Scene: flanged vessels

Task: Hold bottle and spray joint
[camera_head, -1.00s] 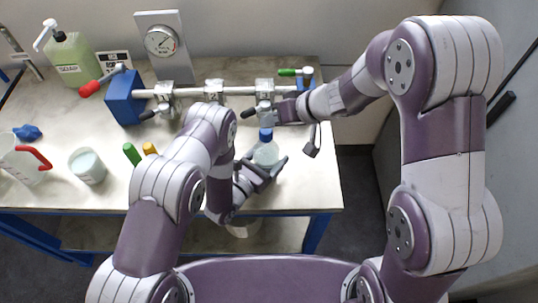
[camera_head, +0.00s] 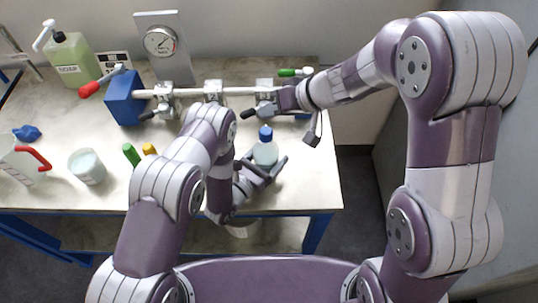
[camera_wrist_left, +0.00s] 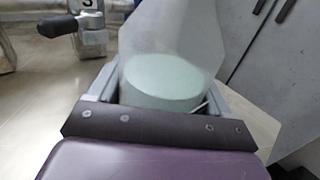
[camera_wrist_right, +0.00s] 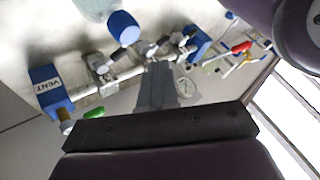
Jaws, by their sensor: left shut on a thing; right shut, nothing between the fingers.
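A clear bottle with a blue cap (camera_head: 266,152) stands upright between the fingers of my left gripper (camera_head: 262,172), which is shut on it. The left wrist view shows its translucent body and pale contents (camera_wrist_left: 165,80). The silver pipe (camera_head: 240,91) carries several flanged joints; the rightmost joint (camera_head: 264,86) has a dark-handled fitting and is partly hidden by my right gripper. My right gripper (camera_head: 272,104) is shut and empty, close to that joint; I cannot tell whether they touch. The right wrist view shows its closed fingers (camera_wrist_right: 157,85) and the blue cap (camera_wrist_right: 123,28).
A blue block (camera_head: 124,98) with a red lever and a gauge panel (camera_head: 163,45) stand at the back. A green jug (camera_head: 70,58), white beaker (camera_head: 87,166) and red-handled jug (camera_head: 22,165) are at left. Green and yellow handles (camera_head: 132,154) lie near my left arm. The right front tabletop is clear.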

